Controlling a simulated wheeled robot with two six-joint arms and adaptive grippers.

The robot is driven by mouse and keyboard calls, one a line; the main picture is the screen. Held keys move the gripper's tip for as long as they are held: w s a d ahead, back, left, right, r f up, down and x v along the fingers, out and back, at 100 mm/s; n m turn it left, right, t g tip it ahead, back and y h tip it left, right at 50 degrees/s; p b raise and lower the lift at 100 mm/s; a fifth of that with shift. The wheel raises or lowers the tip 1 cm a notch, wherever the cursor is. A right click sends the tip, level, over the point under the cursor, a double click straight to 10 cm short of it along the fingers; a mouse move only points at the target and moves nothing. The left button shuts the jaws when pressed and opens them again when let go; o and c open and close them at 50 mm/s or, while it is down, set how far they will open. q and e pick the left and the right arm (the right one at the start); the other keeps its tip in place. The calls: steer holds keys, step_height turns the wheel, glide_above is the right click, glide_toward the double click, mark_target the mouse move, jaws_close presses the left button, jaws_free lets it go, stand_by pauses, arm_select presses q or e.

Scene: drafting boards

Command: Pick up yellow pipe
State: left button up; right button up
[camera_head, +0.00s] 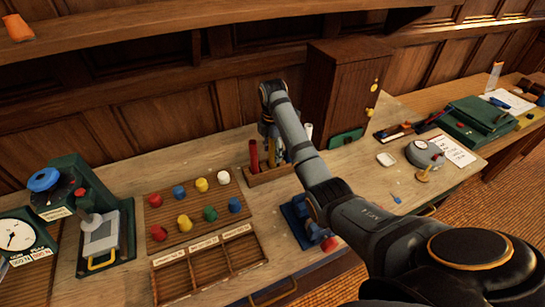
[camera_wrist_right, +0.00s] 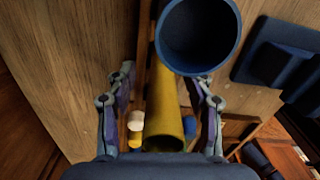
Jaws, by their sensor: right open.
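The yellow pipe (camera_wrist_right: 166,115) shows in the right wrist view as a hollow tube seen from its open end. My right gripper (camera_wrist_right: 162,85) is open, with one finger on each side of the yellow pipe; I cannot tell whether they touch it. In the head view my right gripper (camera_head: 267,128) is over the wooden rack (camera_head: 268,175), pointing down. My left gripper is not in view.
A red pipe (camera_head: 254,157) stands in the rack. A wide blue tube (camera_wrist_right: 200,35) is close to the yellow pipe in the wrist view. A wooden cabinet (camera_head: 338,95) stands behind, right of the gripper. A board of coloured knobs (camera_head: 195,208) lies left of the rack.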

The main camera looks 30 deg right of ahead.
steer(key=shift+s+r, duration=0.15)
steer(key=c, duration=0.4)
jaws_close()
steer(key=shift+r, duration=0.35)
step_height(320, 180, up, 10)
steer(key=p, duration=0.8)
steer(key=shift+f, duration=0.3)
